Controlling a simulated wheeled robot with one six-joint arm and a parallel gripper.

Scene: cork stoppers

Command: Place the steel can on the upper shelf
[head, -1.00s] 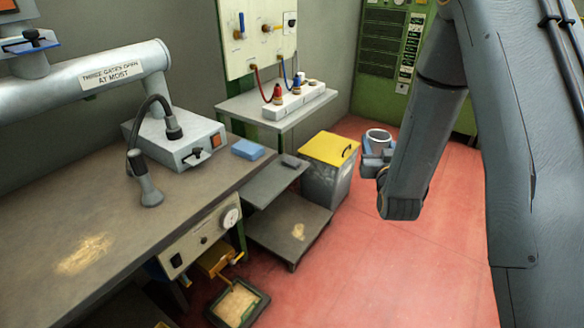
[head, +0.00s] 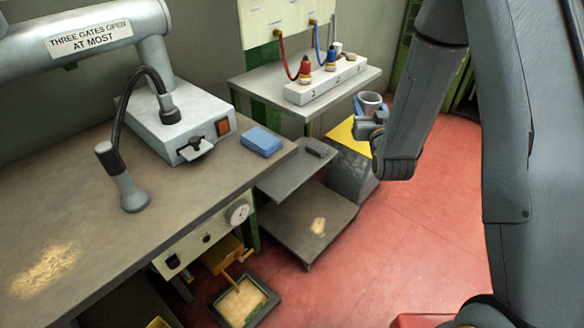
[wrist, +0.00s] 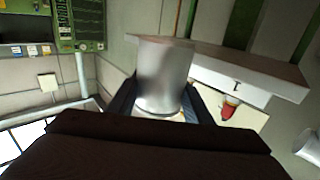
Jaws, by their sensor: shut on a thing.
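The steel can (head: 371,102) is grey, upright and open at the top in the head view. My gripper (head: 367,117) holds it in the air, in front of the yellow-lidded bin in the picture. In the wrist view the can (wrist: 163,75) sits between the two dark fingers of my gripper (wrist: 160,105), which are shut on its sides. A two-level grey stand is beside the workbench.
A side table (head: 270,88) bears a white strip with plugs (head: 325,80). The bin's yellow lid (head: 345,138) is partly covered. Red floor is open at right.

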